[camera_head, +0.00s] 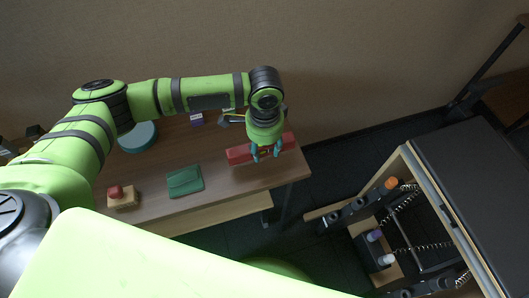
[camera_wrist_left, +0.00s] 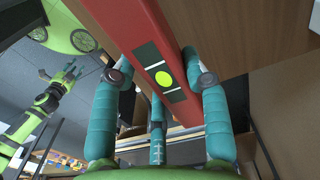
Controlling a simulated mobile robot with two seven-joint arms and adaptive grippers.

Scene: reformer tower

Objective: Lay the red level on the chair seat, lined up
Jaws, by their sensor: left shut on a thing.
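The red level (camera_head: 238,154) is a long red bar over the right end of the wooden desk. My left gripper (camera_head: 265,153) reaches down from above and is shut on the middle of the level. In the left wrist view the level (camera_wrist_left: 150,45) runs between the teal fingers (camera_wrist_left: 158,95), with its yellow-green vial facing the camera. I cannot tell whether the level touches the desk top. My right gripper (camera_wrist_left: 65,74) shows small at the left of the wrist view, its fingers spread and empty. No chair seat can be made out for certain.
The desk (camera_head: 225,180) holds a green cloth-like item (camera_head: 185,181), a red-topped wooden block (camera_head: 122,197) and a teal round object (camera_head: 138,136). A wooden-framed rack (camera_head: 405,160) with coiled cords stands at right. A rounded green shape (camera_head: 280,267) is partly hidden below.

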